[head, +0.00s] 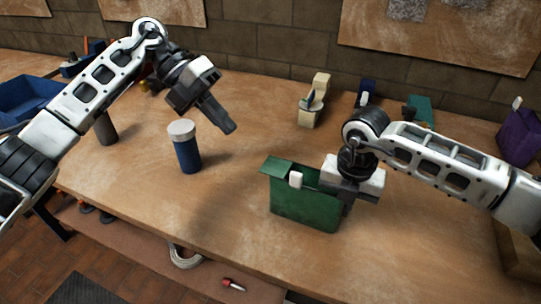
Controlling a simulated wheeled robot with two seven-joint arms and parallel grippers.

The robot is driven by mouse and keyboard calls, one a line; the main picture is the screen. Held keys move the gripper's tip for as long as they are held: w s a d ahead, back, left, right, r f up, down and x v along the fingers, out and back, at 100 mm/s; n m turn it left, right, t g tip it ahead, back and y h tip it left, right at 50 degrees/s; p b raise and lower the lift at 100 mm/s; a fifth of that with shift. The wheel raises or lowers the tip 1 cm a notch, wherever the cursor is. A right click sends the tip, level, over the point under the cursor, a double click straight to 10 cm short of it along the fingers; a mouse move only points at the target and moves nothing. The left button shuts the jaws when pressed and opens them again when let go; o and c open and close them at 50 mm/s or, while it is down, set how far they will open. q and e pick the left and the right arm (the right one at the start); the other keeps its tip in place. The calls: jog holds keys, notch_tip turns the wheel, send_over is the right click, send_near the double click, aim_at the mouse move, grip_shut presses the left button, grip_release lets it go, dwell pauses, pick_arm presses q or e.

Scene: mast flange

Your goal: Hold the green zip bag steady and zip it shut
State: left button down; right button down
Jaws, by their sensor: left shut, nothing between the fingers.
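The green zip bag (303,208) stands upright on the workbench, right of centre. A white zip slider (295,180) sits near the left end of its top edge, and a green tab sticks out at the left there. My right gripper (350,193) is at the bag's upper right end, overlapping its top edge; its fingertips are partly hidden, so I cannot tell whether they grip. My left gripper (229,128) is shut and empty, in the air to the upper left of the bag.
A blue bottle with a white lid (186,150) stands between my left arm and the bag. A beige dispenser-like object (311,108) and a purple bag (519,135) stand farther back. A blue bin (25,98) is at far left.

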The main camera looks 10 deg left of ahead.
pick_arm(q)
send_near(290, 179)
jog(key=d+f, duration=0.2)
jog(key=f, duration=0.3)
jog(key=shift+d, duration=0.4)
jog(key=shift+s+d, duration=0.1)
jog(key=shift+d, duration=0.5)
jog(key=shift+d, duration=0.1)
